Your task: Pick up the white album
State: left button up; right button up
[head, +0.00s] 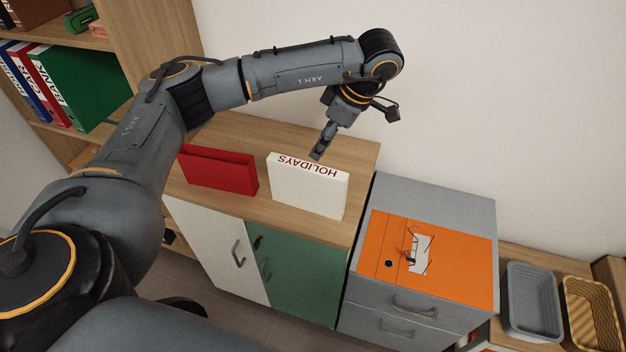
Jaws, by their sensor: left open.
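The white album (308,192) stands upright on the wooden cabinet top, with "HOLIDAYS" in red letters along its upper edge. My left gripper (317,154) points down just behind and above the album's top edge. It is open and holds nothing. Seen from this angle, I cannot tell whether a finger touches the album. My right gripper is not in view.
A red box-like holder (217,171) stands left of the album. A grey drawer unit (470,210) with an orange folder (455,262) is to the right. A grey tray (533,305) and a yellow basket (592,315) lie further right. Binders (85,90) fill the left shelf.

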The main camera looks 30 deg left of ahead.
aim_at(311, 167)
pick_arm(q)
jog(key=x, duration=0.6)
jog(key=shift+d, duration=0.1)
jog(key=shift+f, duration=0.45)
jog(key=shift+s+a+f, duration=0.1)
jog(key=shift+a, duration=0.15)
jog(key=p+x, duration=0.2)
jog(key=x, duration=0.2)
jog(key=shift+d+f, duration=0.15)
jog(key=shift+f, duration=0.35)
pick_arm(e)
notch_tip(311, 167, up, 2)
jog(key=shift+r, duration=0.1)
pick_arm(q)
jog(key=shift+f, duration=0.3)
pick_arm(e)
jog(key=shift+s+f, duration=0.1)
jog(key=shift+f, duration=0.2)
pick_arm(q)
jog(key=shift+c, duration=0.4)
grip_shut()
